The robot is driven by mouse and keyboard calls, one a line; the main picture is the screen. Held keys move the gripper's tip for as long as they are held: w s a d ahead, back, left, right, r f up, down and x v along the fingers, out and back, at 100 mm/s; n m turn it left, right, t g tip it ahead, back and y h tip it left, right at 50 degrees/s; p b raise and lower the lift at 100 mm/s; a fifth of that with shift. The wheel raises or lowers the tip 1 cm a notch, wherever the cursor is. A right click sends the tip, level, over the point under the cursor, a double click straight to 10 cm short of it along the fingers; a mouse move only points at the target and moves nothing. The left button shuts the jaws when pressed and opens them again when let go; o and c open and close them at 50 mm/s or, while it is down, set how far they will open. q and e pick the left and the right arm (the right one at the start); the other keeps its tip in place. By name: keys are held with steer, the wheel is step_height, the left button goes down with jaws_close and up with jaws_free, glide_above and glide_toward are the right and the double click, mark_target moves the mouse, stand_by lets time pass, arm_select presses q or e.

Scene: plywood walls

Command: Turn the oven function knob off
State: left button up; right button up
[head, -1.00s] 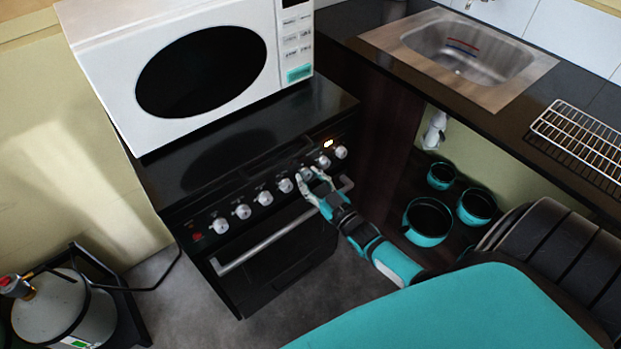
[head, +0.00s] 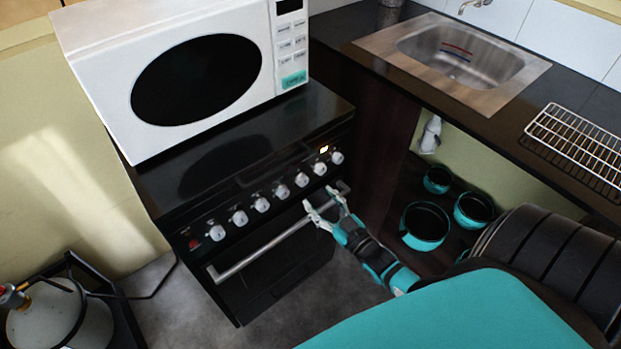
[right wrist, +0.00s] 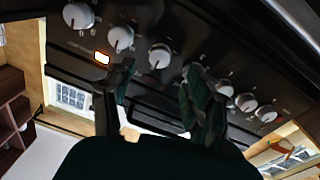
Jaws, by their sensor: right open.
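The black oven (head: 290,262) has a row of several white knobs along its front panel. Which one is the function knob cannot be read from the labels. My right gripper (head: 318,197) is open and empty, its fingers by the oven handle, below and apart from the knobs at the right half of the row. In the right wrist view, a white knob (right wrist: 159,56) shows between and beyond the spread fingers (right wrist: 158,70). The same knob appears to be the third from the right in the head view (head: 301,180). My left gripper is not in view.
An orange light (head: 324,149) glows above the right-end knobs. The oven handle (head: 245,262) runs just below the row. A microwave (head: 95,65) stands on the oven. Teal pots (head: 425,240) sit under the sink counter at right. A gas cylinder (head: 60,318) stands at lower left.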

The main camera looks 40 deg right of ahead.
steer(key=s, duration=0.5)
steer(key=shift+s+d+f, duration=0.1)
steer(key=shift+s+f, duration=0.05)
steer(key=shift+s, duration=0.2)
steer(key=shift+f, duration=0.1)
steer(key=s+a+f+g, duration=0.2)
steer(key=s+f+g, duration=0.35)
steer(key=f, duration=0.75)
steer(key=s+a+f+g, duration=0.2)
steer(key=s+f+g, duration=0.3)
steer(key=f, duration=0.8)
steer(key=s+a+f+g, duration=0.2)
steer(key=s+f, duration=0.4)
steer(key=s, duration=0.5)
steer(key=s+a+f+g+h, duration=0.1)
steer(key=s+a+f+g, duration=0.2)
steer(key=s, duration=0.8)
step_height(320, 180, down, 4)
steer(key=shift+a+f+g, duration=0.15)
steer(key=shift+g, duration=0.9)
